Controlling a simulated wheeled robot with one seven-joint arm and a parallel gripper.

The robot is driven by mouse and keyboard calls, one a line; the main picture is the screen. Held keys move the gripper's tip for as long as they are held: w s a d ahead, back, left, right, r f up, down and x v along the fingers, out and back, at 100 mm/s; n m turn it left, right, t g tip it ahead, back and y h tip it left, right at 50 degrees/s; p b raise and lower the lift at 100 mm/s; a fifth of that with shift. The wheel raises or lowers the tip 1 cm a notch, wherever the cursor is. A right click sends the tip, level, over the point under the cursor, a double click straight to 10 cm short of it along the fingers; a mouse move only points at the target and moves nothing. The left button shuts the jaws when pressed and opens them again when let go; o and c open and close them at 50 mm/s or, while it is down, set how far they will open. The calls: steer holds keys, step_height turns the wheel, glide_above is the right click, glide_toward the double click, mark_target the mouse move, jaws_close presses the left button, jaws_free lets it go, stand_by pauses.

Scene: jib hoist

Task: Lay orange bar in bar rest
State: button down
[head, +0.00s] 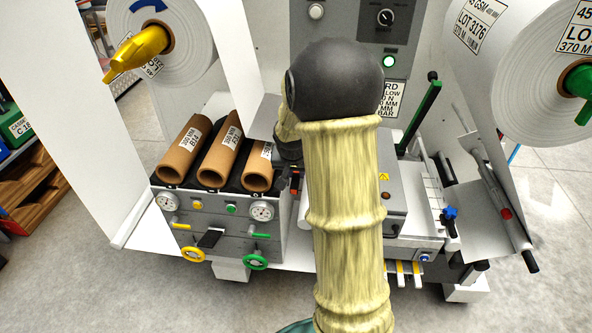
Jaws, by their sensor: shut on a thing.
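My gripper (292,168) is mostly hidden behind my own arm. Its dark body shows just left of the arm, above the right end of the grey bench unit. It is shut, and a small orange-red piece (295,183) shows at its fingers, which appears to be part of the orange bar. The rest of the bar is hidden, so its tilt cannot be told. I cannot make out a bar rest for certain; the area behind my arm is covered.
Several brown cardboard cores (222,148) lie on the bench unit (222,222), with gauges and valves on its front. White rolls hang at upper left (190,45) and upper right (500,65). A grey roller with black ends (497,200) slants at right. Open floor lies in front.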

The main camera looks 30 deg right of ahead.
steer(key=shift+f+b, duration=1.3)
steer(key=shift+f, duration=0.35)
steer(key=c, duration=1.3)
jaws_free()
steer(key=shift+o, duration=0.2)
steer(key=v, duration=1.7)
steer(key=shift+s+a+r+p, duration=0.1)
steer(key=shift+a+r+p, duration=0.05)
steer(key=shift+a+p, duration=0.15)
